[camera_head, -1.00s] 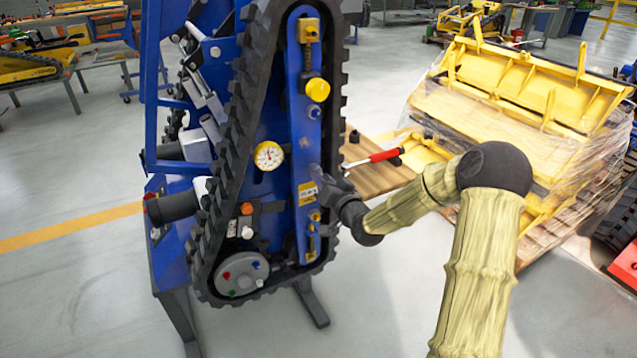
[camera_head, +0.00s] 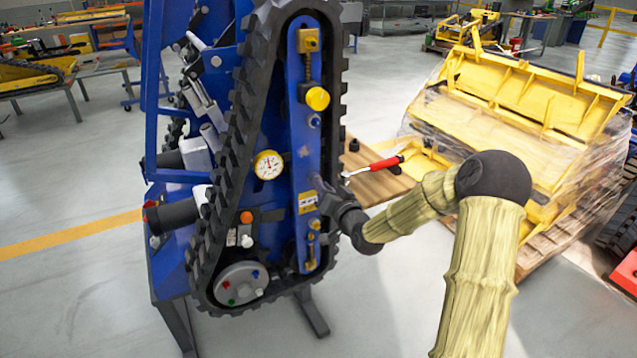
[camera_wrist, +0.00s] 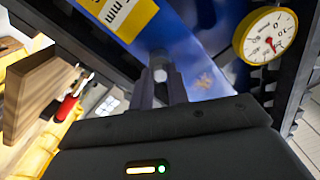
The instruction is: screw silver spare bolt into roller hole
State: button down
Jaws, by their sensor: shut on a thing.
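My gripper (camera_head: 333,203) is at the blue side beam (camera_head: 303,150) of the tracked carrier, just right of its yellow label. In the wrist view my two dark fingers (camera_wrist: 161,88) are closed around a small silver-grey piece (camera_wrist: 160,74) that looks like the silver bolt. It lies close against the beam; whether it touches is unclear. The grey roller disc (camera_head: 239,284) is low inside the black track (camera_head: 232,150), below and left of my gripper. Red, blue and green bolts show on its face. An empty hole cannot be made out at this size.
A gauge (camera_head: 268,164) sits left of the beam; it also shows in the wrist view (camera_wrist: 267,36). Orange (camera_head: 246,217) and whitish (camera_head: 247,241) knobs sit above the roller. A wooden table (camera_head: 380,187) with a red-handled tool (camera_head: 372,166) stands behind my arm.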

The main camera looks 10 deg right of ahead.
jog(key=shift+m+p, duration=2.15)
jog(key=shift+m, duration=2.55)
jog(key=m+p, duration=0.2)
jog(key=m, duration=0.7)
jog(key=shift+m, duration=0.4)
